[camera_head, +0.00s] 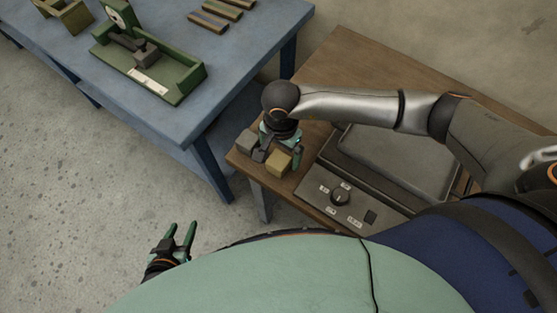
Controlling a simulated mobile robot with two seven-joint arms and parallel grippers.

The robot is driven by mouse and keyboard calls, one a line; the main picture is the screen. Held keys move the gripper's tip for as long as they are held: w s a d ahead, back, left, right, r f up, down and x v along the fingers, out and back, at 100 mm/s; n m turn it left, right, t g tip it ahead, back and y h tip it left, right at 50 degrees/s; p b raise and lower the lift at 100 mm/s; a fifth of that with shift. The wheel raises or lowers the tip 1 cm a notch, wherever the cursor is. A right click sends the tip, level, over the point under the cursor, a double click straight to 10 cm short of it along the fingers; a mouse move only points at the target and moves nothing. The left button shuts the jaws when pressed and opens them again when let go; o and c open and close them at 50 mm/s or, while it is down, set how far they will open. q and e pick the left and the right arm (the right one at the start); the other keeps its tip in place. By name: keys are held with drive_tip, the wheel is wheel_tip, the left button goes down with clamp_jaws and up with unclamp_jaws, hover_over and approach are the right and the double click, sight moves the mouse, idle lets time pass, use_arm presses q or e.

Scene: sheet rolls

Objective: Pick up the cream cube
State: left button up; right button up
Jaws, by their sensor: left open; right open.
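The cream cube (278,163) sits near the left corner of the brown wooden table, and looks yellowish tan. My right gripper (281,150) is open and points down right at the cube. Its green fingers show beside and behind the cube, and I cannot tell whether they touch it. The hand and wrist hide part of this spot. My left gripper (180,237) is open and empty, over the floor at the lower left, well away from the cube.
A grey cube (247,141) is close to the left of the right gripper. A dark device with a knob (340,196) stands right of the cream cube on the wooden table (345,52). A blue table (235,50) at upper left holds a green fixture (180,84) and several bars.

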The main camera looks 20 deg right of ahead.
sight(280, 158)
drive_tip(key=shift+f, duration=1.6)
drive_tip(key=shift+c, duration=0.3)
drive_tip(key=c, duration=1.5)
